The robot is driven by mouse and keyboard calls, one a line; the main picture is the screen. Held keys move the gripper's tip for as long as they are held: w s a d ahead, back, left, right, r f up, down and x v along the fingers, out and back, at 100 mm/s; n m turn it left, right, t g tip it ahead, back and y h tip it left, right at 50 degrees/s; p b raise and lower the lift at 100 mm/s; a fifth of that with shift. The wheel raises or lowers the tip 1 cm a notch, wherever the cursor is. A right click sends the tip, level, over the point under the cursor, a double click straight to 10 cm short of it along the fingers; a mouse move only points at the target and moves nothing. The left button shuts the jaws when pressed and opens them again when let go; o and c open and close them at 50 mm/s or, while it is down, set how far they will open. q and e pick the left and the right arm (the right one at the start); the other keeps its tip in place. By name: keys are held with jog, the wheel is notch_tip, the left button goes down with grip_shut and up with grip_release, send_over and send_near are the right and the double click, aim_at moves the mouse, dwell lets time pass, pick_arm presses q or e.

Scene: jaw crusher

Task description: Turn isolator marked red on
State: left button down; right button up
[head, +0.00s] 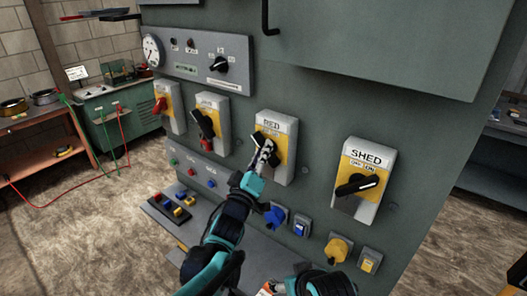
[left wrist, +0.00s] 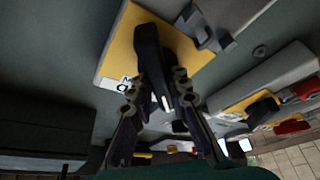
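The isolator marked RED (head: 282,125) is a white box with a yellow plate and a black rotary handle, on the green machine panel in the head view. The handle sits diagonally, partly hidden by my gripper. My left gripper (head: 268,150) reaches it from below. In the left wrist view the black handle (left wrist: 148,48) stands before the yellow plate (left wrist: 118,45), between the two fingers of my left gripper (left wrist: 157,88). The fingers look closed in on both sides of the handle. My right gripper's fingers do not show; only part of my arm is at the bottom edge.
The SHED isolator (head: 362,170) is to the right, two more isolators (head: 208,122) (head: 167,105) to the left. Below are a blue plug socket (head: 275,216) and a yellow one (head: 338,249). A gauge panel (head: 197,60) is above left. A workbench (head: 40,120) stands at far left.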

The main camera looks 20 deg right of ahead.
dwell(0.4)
pick_arm(q)
jog(key=m+h, duration=0.2)
jog(key=m, duration=0.3)
jog(key=shift+g+b, duration=0.4)
jog(key=m+g+h, duration=0.1)
jog(key=m, duration=0.2)
jog(key=m+g+h, duration=0.1)
jog(key=m+h, duration=0.1)
jog(key=m, duration=0.2)
jog(key=m+g+h, duration=0.1)
jog(key=m, duration=0.2)
jog(key=m+g, duration=0.2)
jog(key=m, duration=0.1)
jog(key=shift+m+h+p, duration=0.3)
jog(key=shift+h+p, duration=0.1)
jog(key=m+g, duration=0.1)
jog(key=m, duration=0.2)
jog(key=m+g+p, duration=0.1)
jog(key=m+g, duration=0.1)
jog(key=m, duration=0.1)
jog(key=shift+p, duration=0.3)
jog(key=shift+m+g, duration=0.4)
jog(key=shift+m, duration=0.1)
jog(key=c, duration=1.4)
grip_release()
jog(key=shift+s, duration=0.1)
jog(key=shift+c, duration=0.2)
